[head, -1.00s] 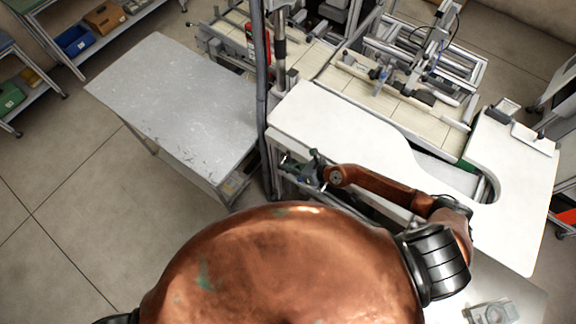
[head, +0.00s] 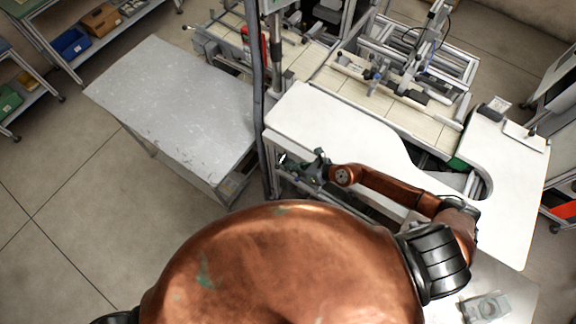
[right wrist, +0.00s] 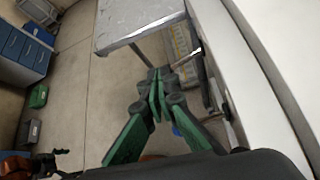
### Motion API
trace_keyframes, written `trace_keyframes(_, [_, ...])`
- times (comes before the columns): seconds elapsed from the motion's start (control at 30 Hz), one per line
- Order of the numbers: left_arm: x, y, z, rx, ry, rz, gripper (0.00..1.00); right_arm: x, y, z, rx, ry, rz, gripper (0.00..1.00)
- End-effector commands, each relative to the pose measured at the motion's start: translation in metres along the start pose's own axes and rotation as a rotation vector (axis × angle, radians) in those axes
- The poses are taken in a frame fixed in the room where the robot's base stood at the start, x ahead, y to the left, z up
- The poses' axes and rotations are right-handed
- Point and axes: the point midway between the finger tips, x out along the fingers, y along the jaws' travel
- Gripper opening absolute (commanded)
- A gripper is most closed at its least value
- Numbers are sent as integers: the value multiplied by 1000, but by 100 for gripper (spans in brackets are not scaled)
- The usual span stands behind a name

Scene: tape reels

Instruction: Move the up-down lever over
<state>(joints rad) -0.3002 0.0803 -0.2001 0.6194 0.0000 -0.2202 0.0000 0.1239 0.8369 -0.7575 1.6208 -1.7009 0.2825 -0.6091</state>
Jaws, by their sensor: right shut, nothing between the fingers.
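My right gripper (head: 304,168) is at the left end of the white worktable's front side, just below the tabletop edge. In the right wrist view its green and black fingers (right wrist: 156,80) are shut with nothing between them. A small light-coloured rod (head: 283,158) sticks out beside the gripper in the head view. In the right wrist view a thin rod (right wrist: 191,54) shows to the right of the fingertips, apart from them. I cannot tell for sure whether this is the up-down lever. My left gripper is not in view.
The white worktable (head: 330,125) has a curved cut-out at right. A grey metal table (head: 175,105) stands at left. A dark vertical post (head: 259,90) rises between them. Frames and machinery fill the back. Open floor (head: 75,185) lies at far left.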

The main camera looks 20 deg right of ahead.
Motion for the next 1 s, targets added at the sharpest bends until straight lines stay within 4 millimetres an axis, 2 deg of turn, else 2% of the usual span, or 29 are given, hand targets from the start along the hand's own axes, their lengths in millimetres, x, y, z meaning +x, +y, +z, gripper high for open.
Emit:
trace_keyframes(0.03, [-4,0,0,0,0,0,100,-11,1,2,-3,3,3,0])
trace_keyframes(0.2, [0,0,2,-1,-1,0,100,-51,4,-2,-2,4,0,0])
trace_keyframes(0.43, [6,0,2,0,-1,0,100,-92,6,-4,3,2,-5,0])
trace_keyframes(0.63, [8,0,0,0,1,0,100,-105,9,-2,3,0,-2,0])
trace_keyframes(1.0, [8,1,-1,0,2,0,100,-106,9,-1,2,0,-1,0])
